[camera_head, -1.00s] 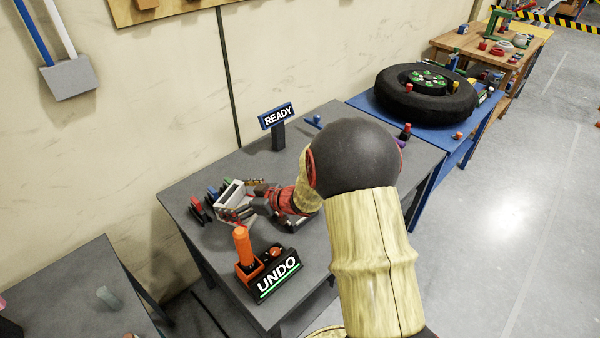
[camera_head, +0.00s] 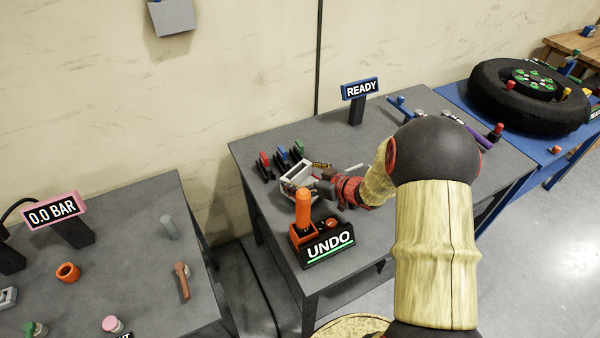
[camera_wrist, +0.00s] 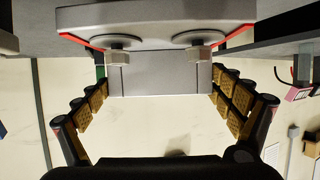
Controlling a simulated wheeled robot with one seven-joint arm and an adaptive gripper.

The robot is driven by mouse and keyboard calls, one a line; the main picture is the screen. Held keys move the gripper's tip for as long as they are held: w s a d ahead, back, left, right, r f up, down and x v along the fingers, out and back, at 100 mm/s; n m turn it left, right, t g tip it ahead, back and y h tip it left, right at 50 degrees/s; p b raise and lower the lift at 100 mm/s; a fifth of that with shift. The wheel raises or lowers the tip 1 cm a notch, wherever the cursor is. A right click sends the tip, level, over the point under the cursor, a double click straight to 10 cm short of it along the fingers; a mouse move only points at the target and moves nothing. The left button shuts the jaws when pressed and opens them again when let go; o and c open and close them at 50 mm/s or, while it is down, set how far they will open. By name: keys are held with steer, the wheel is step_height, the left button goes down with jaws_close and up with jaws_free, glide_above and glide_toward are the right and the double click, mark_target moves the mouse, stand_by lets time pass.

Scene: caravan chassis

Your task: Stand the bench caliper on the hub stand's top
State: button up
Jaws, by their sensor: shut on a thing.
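The bench caliper (camera_head: 297,174) is a pale grey piece with red trim, beside the coloured clips on the dark grey table. My gripper (camera_head: 322,186) reaches it from the right and is shut on it; the fingertips are partly hidden. In the wrist view, the caliper's grey body (camera_wrist: 158,80) lies between my gripper's fingers (camera_wrist: 160,90), with a wider red-edged part above. Whether it touches the table is unclear. I cannot pick out the hub stand for certain; a round hub with green marks (camera_head: 534,80) sits inside a black tyre on the blue table.
An orange-handled UNDO box (camera_head: 328,245) stands close in front of my gripper. A READY sign (camera_head: 359,90) and red, blue and green clips (camera_head: 282,158) stand behind. A separate left table (camera_head: 130,240) holds small parts. My arm hides some of the right side.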

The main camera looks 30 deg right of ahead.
mark_target(305, 183)
steer(key=shift+w+f+b, duration=0.1)
steer(key=shift+f+b, duration=0.3)
steer(key=shift+f, duration=0.7)
steer(key=shift+f, duration=0.15)
steer(key=o, duration=1.8)
steer(key=shift+f, duration=0.15)
steer(key=shift+c, duration=0.2)
